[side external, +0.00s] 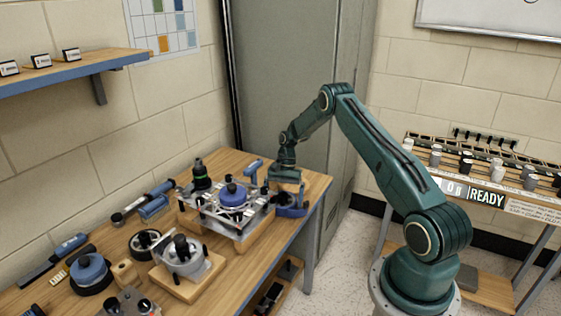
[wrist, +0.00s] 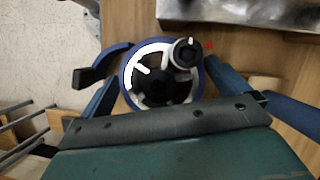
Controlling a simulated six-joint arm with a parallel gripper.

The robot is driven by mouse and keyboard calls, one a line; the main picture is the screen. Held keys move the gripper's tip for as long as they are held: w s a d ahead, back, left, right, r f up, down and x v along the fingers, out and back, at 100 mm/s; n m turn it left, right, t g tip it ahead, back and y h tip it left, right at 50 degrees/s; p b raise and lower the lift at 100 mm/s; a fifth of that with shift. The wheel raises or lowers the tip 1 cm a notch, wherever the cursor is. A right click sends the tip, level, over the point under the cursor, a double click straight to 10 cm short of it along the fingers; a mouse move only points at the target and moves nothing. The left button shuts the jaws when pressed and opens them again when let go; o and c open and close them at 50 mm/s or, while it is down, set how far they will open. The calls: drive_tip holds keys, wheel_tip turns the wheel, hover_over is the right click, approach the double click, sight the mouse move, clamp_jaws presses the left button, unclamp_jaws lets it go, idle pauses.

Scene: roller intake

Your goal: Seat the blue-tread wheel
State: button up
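A blue-rimmed wheel (wrist: 129,98) with a pale ring and dark hub lies on the wooden bench in the wrist view. A small dark round knob (wrist: 185,52) overlaps its upper right edge. My gripper (wrist: 163,75) has one blue finger on each side of the wheel, close to its rim; whether they touch is unclear. In the side view my gripper (side external: 286,182) points down over the blue part (side external: 292,211) at the bench's right end, hiding some of it. A metal-plate fixture (side external: 250,222) stands just left, with a blue round piece (side external: 233,194) on top.
A curved blue piece with a black end (wrist: 105,60) lies left of the wheel. A grey wheel on a wooden block (side external: 182,256), a dark wheel (side external: 145,243) and a blue wheel (side external: 90,270) crowd the front bench. The cabinet (side external: 285,80) stands close behind.

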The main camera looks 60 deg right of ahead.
drive_tip(key=shift+r, duration=0.15)
drive_tip(key=shift+v, duration=3.65)
